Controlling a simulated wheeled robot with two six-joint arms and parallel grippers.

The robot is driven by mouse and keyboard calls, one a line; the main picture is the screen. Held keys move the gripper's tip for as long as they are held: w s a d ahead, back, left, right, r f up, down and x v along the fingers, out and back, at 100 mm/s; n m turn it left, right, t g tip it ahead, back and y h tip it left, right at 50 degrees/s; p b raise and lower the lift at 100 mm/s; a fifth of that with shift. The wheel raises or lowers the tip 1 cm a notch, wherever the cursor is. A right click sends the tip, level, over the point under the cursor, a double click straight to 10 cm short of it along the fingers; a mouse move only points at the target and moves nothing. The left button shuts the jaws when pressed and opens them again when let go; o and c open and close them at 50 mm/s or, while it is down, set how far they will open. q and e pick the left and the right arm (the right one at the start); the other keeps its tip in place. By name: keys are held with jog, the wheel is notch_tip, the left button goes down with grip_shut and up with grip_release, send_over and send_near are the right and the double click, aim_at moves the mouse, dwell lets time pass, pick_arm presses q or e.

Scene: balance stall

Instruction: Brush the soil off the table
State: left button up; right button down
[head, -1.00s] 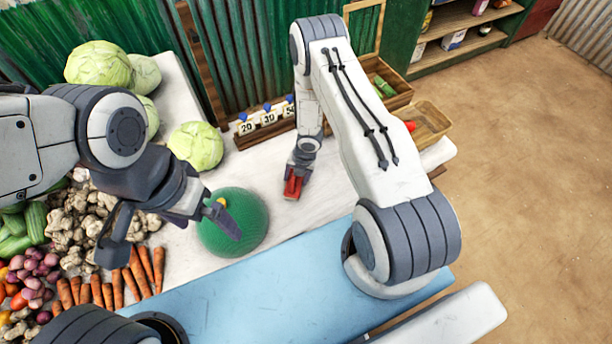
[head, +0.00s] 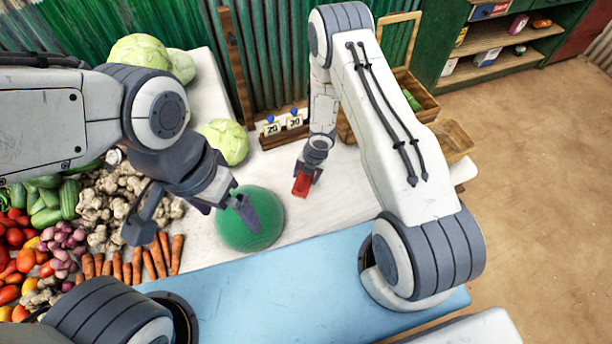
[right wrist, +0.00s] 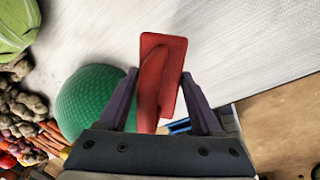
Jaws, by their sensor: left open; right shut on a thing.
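A red brush-like tool (head: 302,184) is held by my right gripper (head: 308,172) low over the pale table (head: 345,178). In the right wrist view the red tool (right wrist: 160,72) sits between the two fingers of the right gripper (right wrist: 160,92), with its flat end pointing away. Its underside is hidden. My left gripper (head: 192,220) is open and empty, with its fingers apart; one finger overlaps the round green thing in the head view. I cannot make out any soil on the visible table.
A round green thing (head: 238,230) stands left of the red tool. Carrots (head: 158,255), ginger and other vegetables fill the left. Cabbages (head: 225,142) and number cards (head: 283,125) stand at the back. A wooden crate (head: 455,140) is at the right. A blue surface (head: 265,290) runs along the front.

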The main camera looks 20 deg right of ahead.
notch_tip(320, 180, up, 2)
jog(key=shift+p, duration=0.55)
